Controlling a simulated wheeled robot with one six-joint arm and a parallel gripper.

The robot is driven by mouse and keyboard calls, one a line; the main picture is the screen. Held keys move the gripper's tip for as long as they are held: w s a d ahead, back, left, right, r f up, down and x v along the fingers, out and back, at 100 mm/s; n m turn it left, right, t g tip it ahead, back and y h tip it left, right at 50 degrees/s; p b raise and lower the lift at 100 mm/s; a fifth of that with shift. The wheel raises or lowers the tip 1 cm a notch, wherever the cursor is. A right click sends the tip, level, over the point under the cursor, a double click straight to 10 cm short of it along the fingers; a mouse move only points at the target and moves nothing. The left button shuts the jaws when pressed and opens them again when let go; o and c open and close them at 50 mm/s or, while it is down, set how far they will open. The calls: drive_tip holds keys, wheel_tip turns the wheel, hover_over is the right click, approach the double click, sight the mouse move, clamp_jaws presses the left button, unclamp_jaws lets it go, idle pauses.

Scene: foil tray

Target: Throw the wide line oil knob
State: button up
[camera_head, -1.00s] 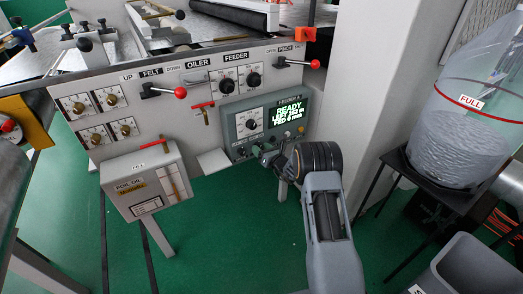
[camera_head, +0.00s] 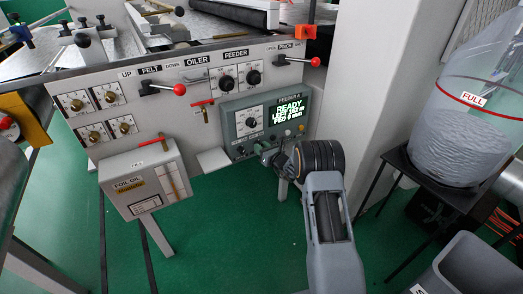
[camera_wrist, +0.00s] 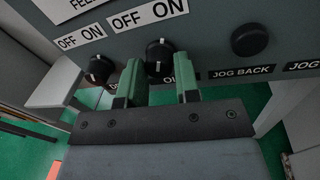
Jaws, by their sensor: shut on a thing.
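In the wrist view, a black round knob (camera_wrist: 159,48) sits under an OFF ON label on the grey feeder panel (camera_wrist: 205,45). My gripper (camera_wrist: 160,68) is shut on this knob, with one green finger on each side. In the head view, my gripper (camera_head: 268,156) is at the lower edge of the feeder box (camera_head: 229,130) and hides the knob.
A black button (camera_wrist: 249,40) is right of my gripper, above a JOG BACK label. A foil oil box (camera_head: 127,172) and a small pale shelf (camera_head: 213,160) are to the left. A white column (camera_head: 375,90) and a stand with a clear FULL container (camera_head: 465,130) are on the right.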

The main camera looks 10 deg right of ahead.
drive_tip(key=n+b, duration=0.5)
drive_tip(key=b, duration=0.2)
drive_tip(key=n+h+b, duration=0.1)
drive_tip(key=n+b, duration=0.3)
drive_tip(key=b, duration=0.3)
drive_tip(key=shift+n+g+h+b, duration=0.3)
drive_tip(key=shift+n+b, duration=0.1)
drive_tip(key=shift+r, duration=0.1)
drive_tip(key=o, duration=0.9)
drive_tip(key=shift+s, duration=0.1)
drive_tip(key=p+v, duration=0.2)
drive_tip(key=v, duration=1.1)
drive_tip(key=shift+s+d, duration=0.15)
drive_tip(key=shift+s, duration=0.15)
